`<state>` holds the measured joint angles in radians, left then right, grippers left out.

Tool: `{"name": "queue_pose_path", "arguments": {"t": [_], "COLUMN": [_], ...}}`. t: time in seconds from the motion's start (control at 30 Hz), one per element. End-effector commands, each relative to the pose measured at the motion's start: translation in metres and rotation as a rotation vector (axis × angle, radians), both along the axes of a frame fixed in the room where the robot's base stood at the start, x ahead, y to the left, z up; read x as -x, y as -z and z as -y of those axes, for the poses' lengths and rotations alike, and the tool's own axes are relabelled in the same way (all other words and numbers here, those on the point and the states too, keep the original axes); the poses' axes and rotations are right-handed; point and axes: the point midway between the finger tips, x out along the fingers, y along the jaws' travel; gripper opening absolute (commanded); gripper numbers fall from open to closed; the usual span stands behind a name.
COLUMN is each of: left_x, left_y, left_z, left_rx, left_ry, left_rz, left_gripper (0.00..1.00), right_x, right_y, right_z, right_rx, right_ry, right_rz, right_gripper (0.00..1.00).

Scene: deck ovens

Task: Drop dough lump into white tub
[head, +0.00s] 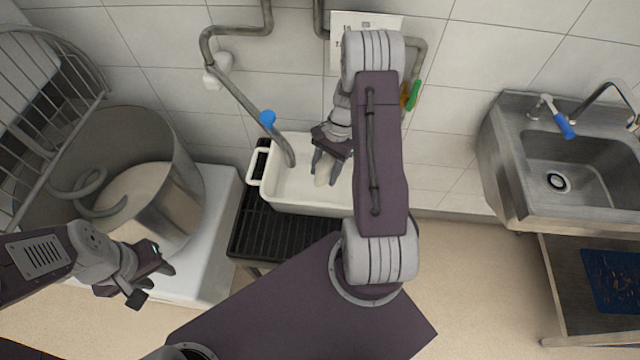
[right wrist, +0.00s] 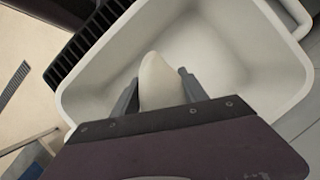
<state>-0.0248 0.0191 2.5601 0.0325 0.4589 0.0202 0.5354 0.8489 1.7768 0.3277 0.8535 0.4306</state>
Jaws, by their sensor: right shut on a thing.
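The white tub (head: 300,208) stands against the wall on a black slatted rack, under a pipe tap. It also shows in the right wrist view (right wrist: 262,62), and the part of its floor that shows is bare. My right gripper (head: 325,178) is over the tub, shut on the pale dough lump (head: 324,172). In the right wrist view the lump (right wrist: 162,82) sits between the two fingers. I cannot tell whether it touches the tub floor. My left gripper (head: 154,284) is at the lower left, away from the tub; its fingers look apart, with nothing between them.
A large steel mixer bowl (head: 178,190) with a spiral hook and wire guard stands at the left, holding a pale mass. The black rack (head: 265,235) extends in front of the tub. A steel sink (head: 510,190) is at the right. The blue-handled tap pipe (head: 270,122) reaches the tub's back edge.

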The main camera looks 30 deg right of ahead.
Motion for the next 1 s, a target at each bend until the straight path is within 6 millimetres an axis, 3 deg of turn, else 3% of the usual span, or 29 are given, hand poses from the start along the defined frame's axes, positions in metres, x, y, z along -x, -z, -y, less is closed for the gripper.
{"name": "queue_pose_path", "arguments": {"t": [0.07, 0.1, 0.17, 0.2, 0.53, 0.63, 0.73, 1.0], "left_x": [0.0, 0.0, 0.0, 0.0, 0.0, 0.0, 0.0, 0.0], "left_y": [-0.001, -0.001, -0.001, -0.001, -0.002, -0.005, -0.01, -0.014], "left_z": [0.0, 0.0, 0.0, 0.0, 0.0, 0.0, 0.0, 0.0], "left_rx": [0.0, 0.0, 0.0, 0.0, 0.0, 0.0, 0.0, 0.0], "left_ry": [0.0, 0.0, 0.0, 0.0, 0.0, 0.0, 0.0, 0.0], "left_rz": [0.0, 0.0, 0.0, 0.0, 0.0, 0.0, 0.0, 0.0], "left_gripper": [0.36, 0.36, 0.36, 0.36, 0.36, 0.36, 0.36, 0.36], "right_x": [0.0, 0.0, 0.0, 0.0, 0.0, -0.001, -0.001, 0.069], "right_y": [-0.002, -0.002, -0.002, -0.002, -0.005, -0.021, -0.049, -0.087], "right_z": [0.0, 0.0, 0.0, 0.0, 0.0, 0.001, 0.001, 0.025], "right_rx": [0.0, 0.0, 0.0, 0.0, 0.0, 0.003, 0.004, 0.002], "right_ry": [0.0, 0.0, 0.0, 0.0, -0.001, 0.0, -0.001, 0.006], "right_rz": [0.001, 0.0, 0.0, 0.0, 0.002, 0.003, 0.007, 0.001], "right_gripper": [0.0, 0.56, 0.73, 0.76, 0.76, 0.76, 0.76, 0.76]}}
